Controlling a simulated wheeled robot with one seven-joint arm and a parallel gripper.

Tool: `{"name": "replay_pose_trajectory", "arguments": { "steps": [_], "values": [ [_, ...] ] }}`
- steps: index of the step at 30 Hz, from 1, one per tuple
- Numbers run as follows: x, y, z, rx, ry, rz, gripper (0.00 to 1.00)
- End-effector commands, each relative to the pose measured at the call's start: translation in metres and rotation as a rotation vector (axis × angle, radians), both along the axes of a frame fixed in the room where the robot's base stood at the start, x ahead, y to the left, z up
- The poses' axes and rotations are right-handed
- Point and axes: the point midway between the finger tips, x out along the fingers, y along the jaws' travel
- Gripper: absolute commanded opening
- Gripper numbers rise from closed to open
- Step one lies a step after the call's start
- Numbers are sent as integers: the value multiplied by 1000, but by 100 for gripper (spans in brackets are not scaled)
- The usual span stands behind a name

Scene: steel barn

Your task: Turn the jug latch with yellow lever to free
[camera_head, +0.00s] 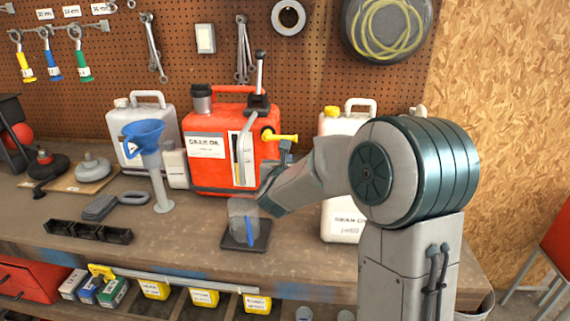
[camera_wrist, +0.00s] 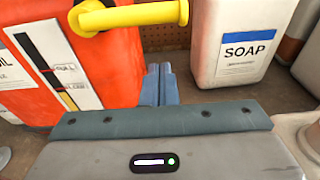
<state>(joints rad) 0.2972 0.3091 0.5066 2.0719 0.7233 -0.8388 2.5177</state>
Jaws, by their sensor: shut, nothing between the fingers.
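The red oil jug (camera_head: 205,150) stands upright on the bench against the pegboard. My gripper (camera_head: 284,150) is just below the lever's outer end in the head view. In the wrist view the blue-grey fingers of my gripper (camera_wrist: 160,72) are together and empty, below the lever. A small gap shows between them and the lever.
A white jug with a soap label (camera_wrist: 240,45) stands right of the fingers. A clear cup (camera_head: 243,217) stands on a dark pad below my wrist. A blue funnel (camera_head: 143,135) and a grey jug (camera_head: 120,118) are left of the red jug.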

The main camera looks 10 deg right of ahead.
Motion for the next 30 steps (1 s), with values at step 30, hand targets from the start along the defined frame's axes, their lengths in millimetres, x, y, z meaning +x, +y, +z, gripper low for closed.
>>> {"name": "replay_pose_trajectory", "arguments": {
  "steps": [30],
  "values": [
    [-4,-15,41,-41,12,-24,0]
  ]
}}
